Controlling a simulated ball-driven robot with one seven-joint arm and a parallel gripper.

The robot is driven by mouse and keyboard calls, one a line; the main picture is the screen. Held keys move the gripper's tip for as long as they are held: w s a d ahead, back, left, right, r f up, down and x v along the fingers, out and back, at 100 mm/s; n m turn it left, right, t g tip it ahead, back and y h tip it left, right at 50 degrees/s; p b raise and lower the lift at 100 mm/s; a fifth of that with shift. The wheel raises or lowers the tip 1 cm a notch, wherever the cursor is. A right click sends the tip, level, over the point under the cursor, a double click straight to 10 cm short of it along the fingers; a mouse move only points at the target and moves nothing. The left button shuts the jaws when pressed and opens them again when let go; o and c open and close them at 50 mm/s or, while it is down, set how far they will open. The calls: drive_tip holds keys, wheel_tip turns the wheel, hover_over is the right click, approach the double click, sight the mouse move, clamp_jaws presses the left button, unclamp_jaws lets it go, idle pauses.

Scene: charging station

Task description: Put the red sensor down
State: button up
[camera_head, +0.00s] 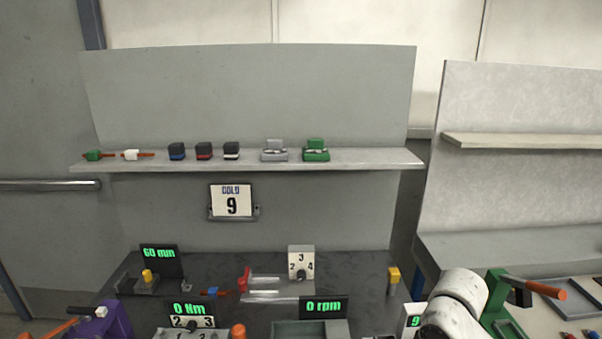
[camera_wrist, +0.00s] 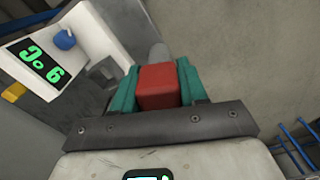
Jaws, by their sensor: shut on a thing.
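The red sensor (camera_wrist: 157,90) shows in the wrist view as a red block between the two teal fingers of my gripper (camera_wrist: 158,78). The fingers are shut on its sides. A grey rounded part (camera_wrist: 158,52) shows just beyond it; I cannot tell whether it belongs to the sensor. In the head view my white arm shows at the lower right, and neither the gripper nor the held sensor can be made out there.
A shelf (camera_head: 370,160) holds several small devices. The dark bench (camera_head: 350,265) carries displays, a dial box (camera_head: 301,263) and tools. The wrist view shows a unit with a green display (camera_wrist: 45,67) and blue rails (camera_wrist: 297,146).

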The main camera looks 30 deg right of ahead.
drive_tip(key=shift+w+a+f+m, duration=1.35)
drive_tip(key=shift+w+a+f, duration=0.55)
drive_tip(key=shift+a, duration=2.05)
drive_tip(key=shift+w+a+f+m, duration=1.45)
drive_tip(key=shift+a+f, duration=0.7)
drive_tip(key=shift+a, duration=1.85)
drive_tip(key=shift+w+a+f+m, duration=1.2)
drive_tip(key=shift+w+a+f, duration=0.75)
drive_tip(key=shift+a, duration=2)
drive_tip(key=s+f, duration=0.6)
drive_tip(key=s, duration=0.1)
drive_tip(key=w+r, duration=0.6)
drive_tip(key=w, duration=0.1)
wheel_tip(320, 180, down, 6)
drive_tip(key=b, duration=0.5)
drive_tip(key=shift+s+d+r, duration=0.1)
drive_tip(key=shift+r, duration=0.15)
drive_tip(key=shift+s, duration=0.1)
